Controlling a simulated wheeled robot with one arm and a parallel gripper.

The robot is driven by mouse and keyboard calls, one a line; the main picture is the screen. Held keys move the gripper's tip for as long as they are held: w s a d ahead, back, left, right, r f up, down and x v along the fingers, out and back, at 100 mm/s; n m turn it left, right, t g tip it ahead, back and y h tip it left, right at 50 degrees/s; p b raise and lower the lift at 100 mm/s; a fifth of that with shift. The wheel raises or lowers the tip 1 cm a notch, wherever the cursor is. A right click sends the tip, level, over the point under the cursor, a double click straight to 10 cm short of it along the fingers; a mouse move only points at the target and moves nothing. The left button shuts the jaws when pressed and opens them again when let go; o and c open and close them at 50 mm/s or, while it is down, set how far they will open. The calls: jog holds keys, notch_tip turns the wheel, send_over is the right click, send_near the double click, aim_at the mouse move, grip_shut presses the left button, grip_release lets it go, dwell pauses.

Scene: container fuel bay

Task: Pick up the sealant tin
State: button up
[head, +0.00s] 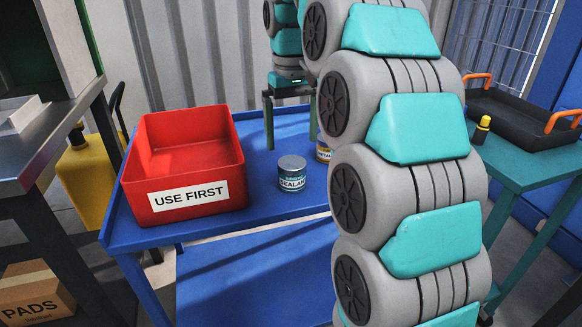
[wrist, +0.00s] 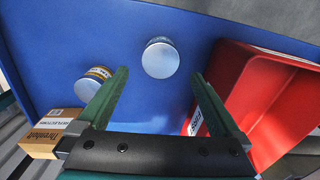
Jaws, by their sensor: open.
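The sealant tin (head: 292,172) is a short grey tin with a teal and white label reading "SEALANT". It stands upright on the blue table, right of the red bin. In the wrist view its round pale lid (wrist: 160,58) lies just beyond my fingertips, about midway between them. My gripper (wrist: 160,76) is open, with nothing between its fingers. In the head view my gripper (head: 291,143) points down behind the tin, fingers spread, apart from it.
A red bin (head: 198,197) marked "USE FIRST" stands left of the tin. A yellow-labelled tin (head: 323,152) stands to the right, partly hidden by my arm; it also shows in the wrist view (wrist: 97,80). A cardboard box (wrist: 45,135) is near it.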

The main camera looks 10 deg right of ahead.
aim_at(292, 162)
notch_tip(292, 162, down, 3)
jog(key=shift+r+b, duration=0.15)
jog(key=shift+b, duration=0.9)
jog(key=shift+f+p, duration=0.35)
jog(key=shift+f, duration=2.15)
jog(key=c, duration=1.4)
jog(key=shift+c, duration=0.2)
jog(key=shift+r, duration=0.15)
